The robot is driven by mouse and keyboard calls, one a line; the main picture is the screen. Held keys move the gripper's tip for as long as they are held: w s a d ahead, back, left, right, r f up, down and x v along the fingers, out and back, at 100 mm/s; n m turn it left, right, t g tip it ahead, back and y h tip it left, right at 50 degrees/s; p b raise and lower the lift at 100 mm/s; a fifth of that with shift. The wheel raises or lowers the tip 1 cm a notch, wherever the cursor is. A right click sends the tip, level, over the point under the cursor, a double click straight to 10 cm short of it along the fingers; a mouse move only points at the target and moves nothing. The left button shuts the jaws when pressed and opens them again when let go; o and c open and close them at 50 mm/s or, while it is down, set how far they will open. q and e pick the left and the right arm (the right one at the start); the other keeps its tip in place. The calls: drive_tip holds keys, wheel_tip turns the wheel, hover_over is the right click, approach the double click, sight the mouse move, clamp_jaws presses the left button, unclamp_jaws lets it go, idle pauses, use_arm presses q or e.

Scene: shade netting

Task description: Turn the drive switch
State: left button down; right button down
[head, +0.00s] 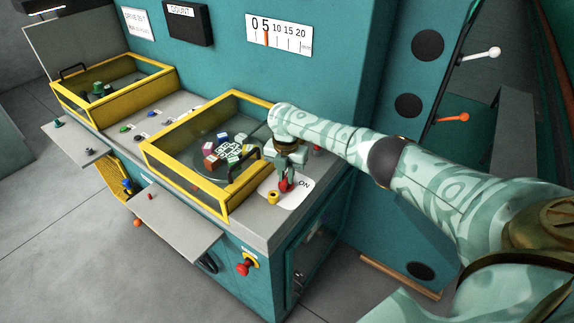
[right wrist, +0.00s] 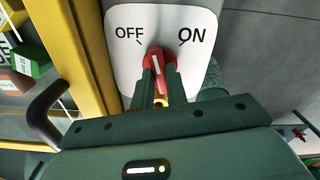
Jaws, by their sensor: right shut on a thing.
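The drive switch is a red knob (head: 286,185) on a white plate (head: 297,196) at the near right corner of the machine's top. In the right wrist view, the knob (right wrist: 156,56) sits below the words OFF and ON on the plate (right wrist: 124,17). Its white mark points up between the two words, leaning slightly toward OFF. My right gripper (head: 287,176) reaches down over the knob and is shut on it; in the wrist view its fingers (right wrist: 158,80) flank the knob. My left gripper is not in view.
A yellow-framed clear cover (head: 184,182) with a black handle is close left of my gripper, with colored blocks under it. A red button (head: 245,267) is on the front. A teal wall (head: 300,80) rises behind.

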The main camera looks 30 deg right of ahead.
drive_tip(key=m+p, duration=0.2)
drive_tip(key=m, duration=0.1)
drive_tip(key=shift+r, duration=0.2)
drive_tip(key=m+p, duration=0.2)
drive_tip(key=shift+m, duration=0.3)
drive_tip(key=m+p, duration=0.1)
drive_tip(key=m, duration=0.1)
drive_tip(key=shift+f+m, duration=0.1)
drive_tip(key=shift+m, duration=0.3)
drive_tip(key=shift+m+p, duration=0.45)
drive_tip(key=shift+m, duration=1.35)
drive_tip(key=c, duration=1.4)
unclamp_jaws()
drive_tip(key=shift+f, duration=0.1)
